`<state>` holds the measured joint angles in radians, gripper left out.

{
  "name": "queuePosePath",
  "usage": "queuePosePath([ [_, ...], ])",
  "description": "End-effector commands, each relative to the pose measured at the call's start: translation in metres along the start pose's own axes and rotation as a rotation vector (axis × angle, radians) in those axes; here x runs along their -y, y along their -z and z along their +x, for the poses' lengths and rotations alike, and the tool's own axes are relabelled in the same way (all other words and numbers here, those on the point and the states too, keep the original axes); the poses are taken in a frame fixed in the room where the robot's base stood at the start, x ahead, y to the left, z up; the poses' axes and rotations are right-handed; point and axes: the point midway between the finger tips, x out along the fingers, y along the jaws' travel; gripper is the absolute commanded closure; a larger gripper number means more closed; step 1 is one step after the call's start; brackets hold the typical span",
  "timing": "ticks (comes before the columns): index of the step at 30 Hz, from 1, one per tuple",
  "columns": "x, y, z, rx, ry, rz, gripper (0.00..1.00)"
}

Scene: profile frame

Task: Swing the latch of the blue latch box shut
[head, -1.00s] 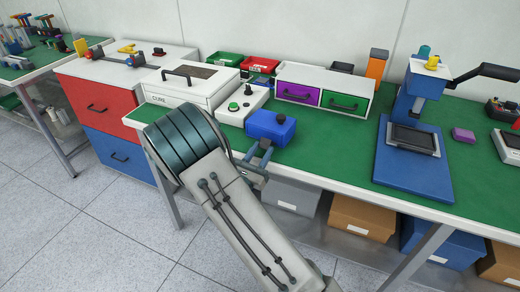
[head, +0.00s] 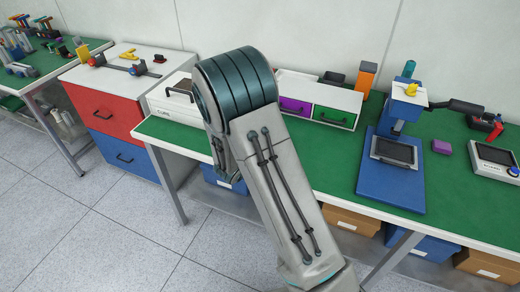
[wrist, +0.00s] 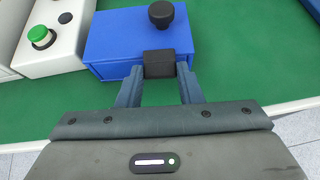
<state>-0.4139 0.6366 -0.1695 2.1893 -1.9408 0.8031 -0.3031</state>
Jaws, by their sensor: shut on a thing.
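The blue latch box (wrist: 128,40) sits on the green bench top in the wrist view, with a black knob (wrist: 160,13) on top. A dark block, the latch (wrist: 158,64), is at the box's near face. My gripper (wrist: 160,75) reaches it from the near side, its two blue-grey fingers on either side of the dark block and shut on it. Whether the latch lies fully against the box cannot be told. In the head view my own arm hides the box and my gripper.
A white button box (wrist: 55,38) with a green button stands just left of the blue box. The bench's near edge is close below my gripper. In the head view, a white drawer unit (head: 318,104) and a blue press (head: 393,165) stand to the right.

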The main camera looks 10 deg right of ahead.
Motion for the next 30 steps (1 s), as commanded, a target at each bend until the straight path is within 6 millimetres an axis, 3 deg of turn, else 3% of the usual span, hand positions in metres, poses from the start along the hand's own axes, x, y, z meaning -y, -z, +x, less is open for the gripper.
queuePosePath([
  [3,-0.0007,-0.0092,0.0003,-0.064,-0.001,0.003,0.9],
  [16,-0.0005,-0.0101,0.0059,-0.153,0.0,0.001,0.9],
  [17,-0.0004,-0.0102,0.0059,-0.153,0.0,0.001,0.62],
  [19,-0.0003,-0.0101,0.0059,-0.152,0.0,0.001,0.45],
  [30,-0.0006,-0.0105,0.001,-0.152,0.0,0.001,0.45],
])
